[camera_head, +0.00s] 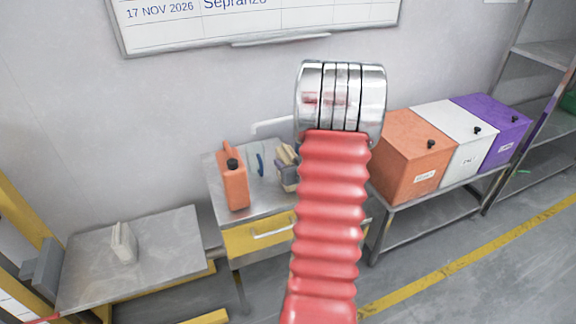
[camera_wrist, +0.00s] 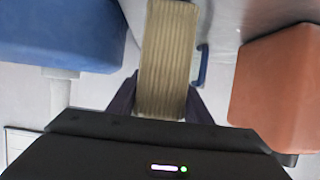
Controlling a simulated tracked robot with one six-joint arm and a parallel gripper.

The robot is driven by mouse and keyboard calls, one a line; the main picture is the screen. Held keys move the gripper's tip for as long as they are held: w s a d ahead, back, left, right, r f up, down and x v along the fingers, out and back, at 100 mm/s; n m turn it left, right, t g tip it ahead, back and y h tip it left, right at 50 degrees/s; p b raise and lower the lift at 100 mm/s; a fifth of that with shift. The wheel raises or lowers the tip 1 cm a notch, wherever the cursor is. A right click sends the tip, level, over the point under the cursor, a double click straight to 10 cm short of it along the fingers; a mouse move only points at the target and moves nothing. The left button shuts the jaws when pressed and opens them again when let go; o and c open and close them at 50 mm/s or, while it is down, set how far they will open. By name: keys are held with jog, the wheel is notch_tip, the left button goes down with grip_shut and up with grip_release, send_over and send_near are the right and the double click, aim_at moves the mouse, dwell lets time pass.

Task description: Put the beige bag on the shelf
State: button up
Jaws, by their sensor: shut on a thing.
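The beige bag (camera_wrist: 168,60) is ribbed and upright in the wrist view, between the two dark fingers of my gripper (camera_wrist: 160,103). The gripper is shut on its near end. In the head view a beige bag (camera_head: 287,157) shows at the metal worktable, just left of my red arm, which hides part of it and most of the gripper. I cannot tell whether the bag touches the tabletop. A grey metal shelf rack (camera_head: 548,53) stands at the far right, away from the gripper.
An orange canister (camera_head: 233,187) stands on the worktable (camera_head: 262,204); an orange shape (camera_wrist: 280,85) and a blue one (camera_wrist: 65,35) flank the bag. Orange (camera_head: 410,160), white (camera_head: 452,140) and purple (camera_head: 495,125) boxes fill a bench. A pale packet (camera_head: 123,243) stands on a left platform.

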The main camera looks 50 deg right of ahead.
jog(key=shift+f, duration=0.6)
jog(key=o, duration=1.5)
jog(key=shift+f, duration=0.1)
jog(key=shift+c, duration=0.2)
jog(key=shift+s+a+r, duration=0.1)
jog(key=shift+s+r, duration=0.15)
jog(key=shift+s, duration=0.05)
jog(key=v, duration=1.1)
jog(key=shift+s, duration=0.2)
jog(key=shift+w+a, duration=0.1)
